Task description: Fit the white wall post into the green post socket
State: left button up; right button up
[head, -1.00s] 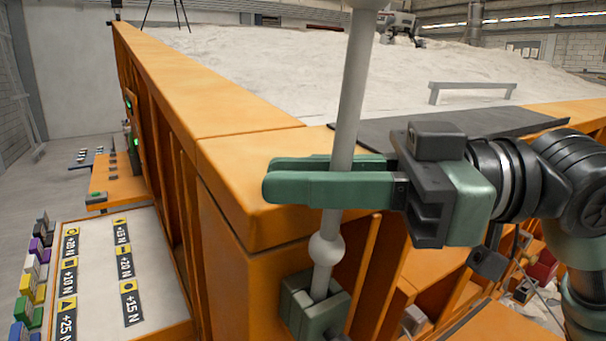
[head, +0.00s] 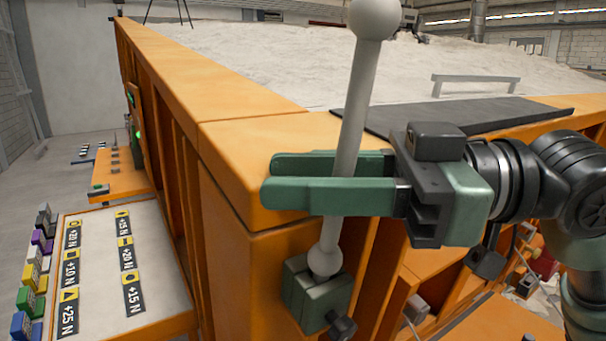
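The white wall post (head: 351,130) is a slim rod with a ball at its top and a ball (head: 325,262) near its foot. It stands slightly tilted in the picture, with the lower ball at the top of the green post socket (head: 318,299). The stub below that ball is hidden in the socket. My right gripper (head: 330,179) reaches in from the right, with one green finger in front of the rod and one behind it. Its fingers look parted around the rod. My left gripper is not in view.
The orange sandbed wall (head: 260,157) stands right behind the post. A dark plate (head: 455,115) and a small grey rail (head: 475,80) lie beyond it, by the sand. A white board with force labels (head: 155,240) and coloured blocks (head: 27,293) are at lower left.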

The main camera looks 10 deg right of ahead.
jog(key=shift+w+f, duration=0.1)
jog(key=shift+w, duration=0.05)
dwell(0.5)
jog(key=shift+d+f+b, duration=0.2)
jog(key=shift+d+b, duration=0.2)
jog(key=shift+b, duration=0.05)
jog(key=b+v, duration=0.2)
jog(key=v, duration=0.5)
jog(key=shift+s+r+b, duration=0.2)
jog(key=shift+r+b, duration=0.1)
jog(key=shift+b, duration=0.05)
jog(key=shift+d, duration=0.1)
